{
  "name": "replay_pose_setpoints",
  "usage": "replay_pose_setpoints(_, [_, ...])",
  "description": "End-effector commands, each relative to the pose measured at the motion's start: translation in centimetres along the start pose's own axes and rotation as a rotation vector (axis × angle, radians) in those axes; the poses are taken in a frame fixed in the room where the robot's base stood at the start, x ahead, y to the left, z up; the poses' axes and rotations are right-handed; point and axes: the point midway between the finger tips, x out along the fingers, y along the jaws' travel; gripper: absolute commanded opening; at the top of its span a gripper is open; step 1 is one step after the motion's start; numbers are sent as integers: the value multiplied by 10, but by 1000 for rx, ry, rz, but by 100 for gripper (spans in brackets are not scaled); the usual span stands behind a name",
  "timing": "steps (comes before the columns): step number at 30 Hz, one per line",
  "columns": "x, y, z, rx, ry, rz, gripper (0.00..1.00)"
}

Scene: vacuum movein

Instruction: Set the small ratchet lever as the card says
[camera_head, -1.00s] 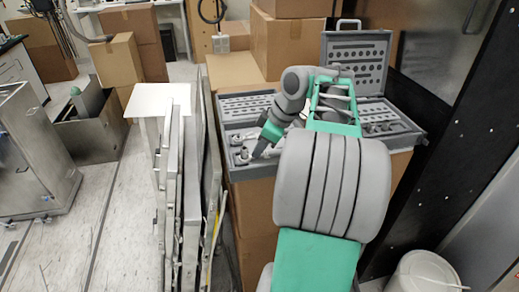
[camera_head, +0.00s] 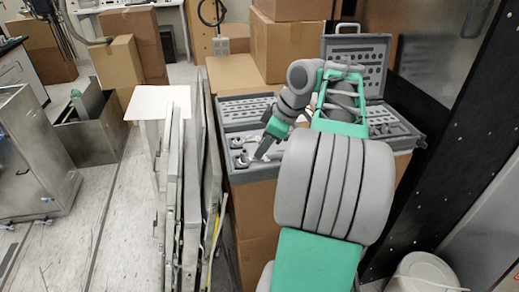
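My gripper (camera_head: 261,156) points down into this part of the tray, just right of the shiny pieces. Its fingertips are small and partly merge with the tools, so I cannot tell whether it is open or touching anything. I see no readable card. My arm hides the middle of the case.
Upright panels (camera_head: 184,190) lean close to the left of the case, with a white board (camera_head: 158,101) beside them. Cardboard boxes (camera_head: 290,45) stand behind. A dark wall is close on the right, with a white bucket (camera_head: 425,272) on the floor.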

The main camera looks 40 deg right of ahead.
Motion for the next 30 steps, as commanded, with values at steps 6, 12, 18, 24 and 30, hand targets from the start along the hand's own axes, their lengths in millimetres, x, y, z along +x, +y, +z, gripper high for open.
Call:
replay_pose_setpoints(6, [-44, 1, -1, 0, 0, 2, 29])
replay_pose_setpoints(12, [-48, 0, 0, 0, 0, 0, 29])
replay_pose_setpoints(18, [-48, 0, 0, 0, 0, 0, 29])
replay_pose_setpoints(24, [-36, -15, -23, 34, -1, -6, 29])
replay_pose_setpoints(30, [17, -112, -94, 248, -39, -4, 29])
